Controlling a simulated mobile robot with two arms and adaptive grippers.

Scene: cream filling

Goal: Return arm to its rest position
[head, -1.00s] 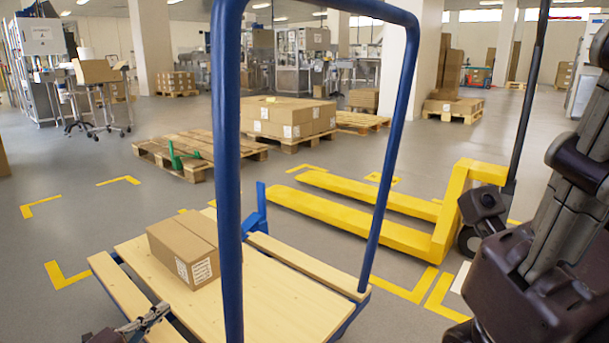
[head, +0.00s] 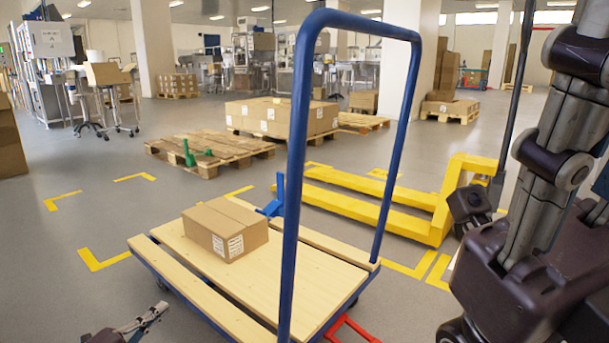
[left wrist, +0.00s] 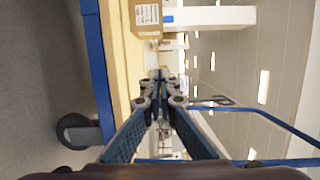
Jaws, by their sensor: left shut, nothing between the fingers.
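My left gripper (head: 158,308) is at the bottom left of the head view, in front of the cart's near left side. It is shut and empty; its fingers also show in the left wrist view (left wrist: 160,75), with the tips together. A closed brown cardboard box (head: 225,228) with white labels lies on the wooden deck of a blue-handled cart (head: 290,290). The box also shows at the top of the left wrist view (left wrist: 146,18).
A yellow pallet jack (head: 400,215) stands just beyond the cart on the right. Pallets (head: 210,150), one loaded with brown boxes (head: 282,115), stand farther back. A red part (head: 352,328) shows near the cart's front right. Grey floor is free at left.

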